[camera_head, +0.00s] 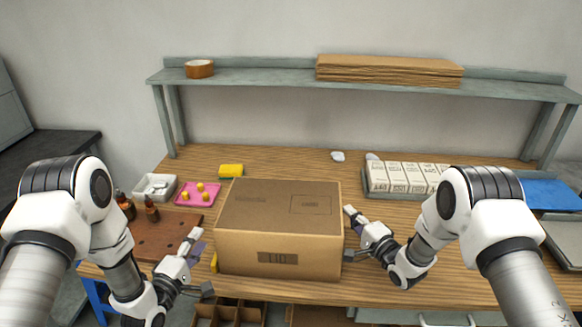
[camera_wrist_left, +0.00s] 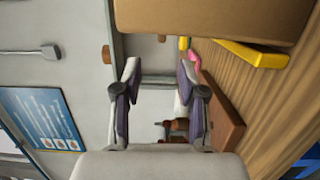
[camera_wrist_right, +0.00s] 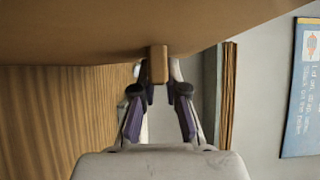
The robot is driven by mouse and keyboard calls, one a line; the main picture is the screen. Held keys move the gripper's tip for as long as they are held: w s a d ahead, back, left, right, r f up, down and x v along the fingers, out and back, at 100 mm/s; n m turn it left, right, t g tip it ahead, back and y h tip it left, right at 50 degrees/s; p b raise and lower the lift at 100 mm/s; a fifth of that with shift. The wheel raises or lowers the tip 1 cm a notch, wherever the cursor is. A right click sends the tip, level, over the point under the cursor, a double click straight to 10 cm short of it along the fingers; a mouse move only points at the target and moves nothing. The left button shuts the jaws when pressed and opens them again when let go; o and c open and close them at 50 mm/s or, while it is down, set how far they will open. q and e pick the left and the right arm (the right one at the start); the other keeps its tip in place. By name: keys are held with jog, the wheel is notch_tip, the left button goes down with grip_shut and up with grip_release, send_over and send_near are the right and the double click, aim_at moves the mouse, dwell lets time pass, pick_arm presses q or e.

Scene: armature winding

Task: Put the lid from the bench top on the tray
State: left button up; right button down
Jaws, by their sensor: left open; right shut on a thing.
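The lid is a large brown box-shaped cover (camera_head: 278,225) with a dark label on its front, in the middle of the bench. My right gripper (camera_head: 352,233) is at its right side, shut on a small brown block-like handle (camera_wrist_right: 158,62) on that side. My left gripper (camera_head: 200,262) is open and empty, a little left of the lid. I cannot tell which tray is meant; anything under the lid is hidden.
Left of the lid are a pink tray (camera_head: 185,202) with yellow pieces, a white bin (camera_head: 143,196), a brown board (camera_head: 165,230) and brown bottles (camera_head: 152,210). Yellow pieces (camera_head: 231,170) lie by the lid. A carton rack (camera_head: 372,170) stands right. A shelf (camera_head: 260,77) spans the back.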

jog(key=c, duration=1.1)
grip_release()
jog(key=shift+c, duration=0.2)
jog(key=v, duration=1.2)
